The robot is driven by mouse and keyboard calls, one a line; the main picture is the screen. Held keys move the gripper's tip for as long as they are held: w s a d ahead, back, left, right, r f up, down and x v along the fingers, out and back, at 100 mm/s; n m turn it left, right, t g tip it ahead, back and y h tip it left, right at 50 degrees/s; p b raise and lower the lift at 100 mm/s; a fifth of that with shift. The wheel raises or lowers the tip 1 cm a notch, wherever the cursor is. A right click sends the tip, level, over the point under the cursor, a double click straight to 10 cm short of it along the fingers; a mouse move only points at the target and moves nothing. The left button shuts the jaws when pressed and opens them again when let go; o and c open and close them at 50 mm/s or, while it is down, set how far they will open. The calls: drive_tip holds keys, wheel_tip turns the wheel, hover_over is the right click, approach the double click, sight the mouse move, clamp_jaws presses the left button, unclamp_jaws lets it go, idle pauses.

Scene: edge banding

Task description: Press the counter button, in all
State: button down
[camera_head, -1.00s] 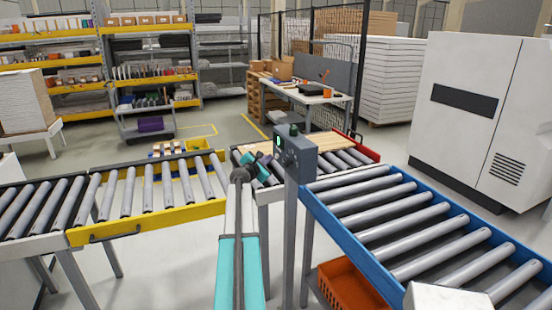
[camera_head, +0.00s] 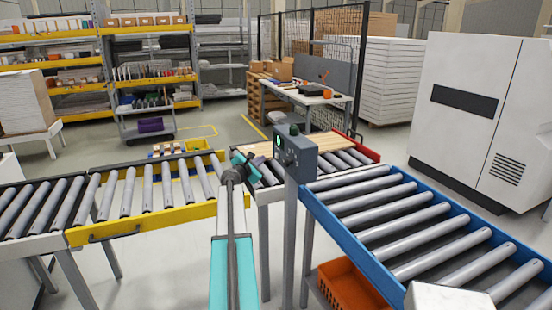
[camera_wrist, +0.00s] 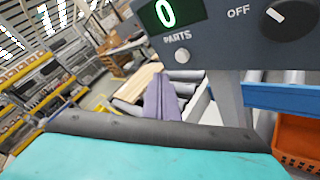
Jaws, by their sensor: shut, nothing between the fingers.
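The counter box (camera_head: 302,148) is a grey control box on a grey post, right of my gripper. In the wrist view it fills the upper right (camera_wrist: 225,45). Its green display (camera_wrist: 166,14) reads 0. A small round white button (camera_wrist: 182,56) sits below the display, by the word PARTS. My gripper (camera_wrist: 163,84) shows as narrow purple-grey fingers, shut together and empty, below the button in the picture. In the head view my wrist (camera_head: 243,168) is left of the box, with a visible gap; the fingertips are hard to make out there.
A dark dial (camera_wrist: 291,17) marked OFF is on the box's right side. A yellow-sided roller conveyor (camera_head: 150,222) lies left, a blue-sided one (camera_head: 350,234) right. An orange crate (camera_head: 346,283) is below. A wooden board (camera_head: 312,143) lies behind the box.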

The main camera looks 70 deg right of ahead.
drive_tip(key=shift+w+a, duration=0.65)
drive_tip(key=shift+w, duration=0.15)
idle(0.4)
